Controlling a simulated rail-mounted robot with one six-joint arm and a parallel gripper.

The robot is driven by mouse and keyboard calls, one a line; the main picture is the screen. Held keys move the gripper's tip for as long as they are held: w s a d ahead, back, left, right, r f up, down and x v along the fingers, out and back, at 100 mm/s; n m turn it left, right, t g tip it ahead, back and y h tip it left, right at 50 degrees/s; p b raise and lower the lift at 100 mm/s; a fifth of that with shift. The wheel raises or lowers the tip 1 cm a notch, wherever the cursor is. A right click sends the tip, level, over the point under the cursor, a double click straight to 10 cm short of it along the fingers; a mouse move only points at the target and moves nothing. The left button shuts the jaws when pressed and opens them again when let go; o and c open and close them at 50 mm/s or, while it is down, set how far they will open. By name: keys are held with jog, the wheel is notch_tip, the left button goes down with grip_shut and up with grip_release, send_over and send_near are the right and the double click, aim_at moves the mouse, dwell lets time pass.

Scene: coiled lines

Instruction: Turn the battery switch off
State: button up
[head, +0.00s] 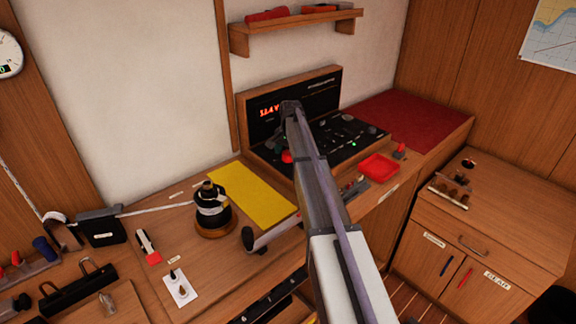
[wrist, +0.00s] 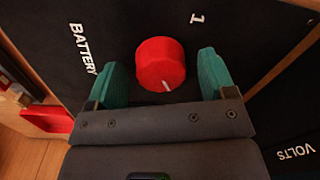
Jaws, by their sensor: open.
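The battery switch is a round red knob (wrist: 160,64) on a black panel, with a short white mark on its lower edge in the wrist view. The label BATTERY is to its left there and a "1" is to its upper right. My gripper (wrist: 163,66) is open, with one teal finger on each side of the knob. Gaps show between the knob and both fingers, so neither appears to touch it. In the head view the red knob (head: 287,157) shows just left of my arm; the fingers cannot be made out there.
The black panel (head: 345,130) holds several other knobs and a lit red display. A red tray (head: 378,167) lies at its front right. A yellow mat (head: 252,190) and a black winch (head: 212,205) are to the left. A shelf (head: 295,25) hangs above.

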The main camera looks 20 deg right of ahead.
jog(key=shift+f, duration=0.2)
jog(key=c, duration=0.9)
jog(key=shift+n, duration=0.3)
jog(key=n, duration=0.5)
jog(key=shift+d, duration=0.1)
jog(key=n, duration=0.6)
dwell(0.4)
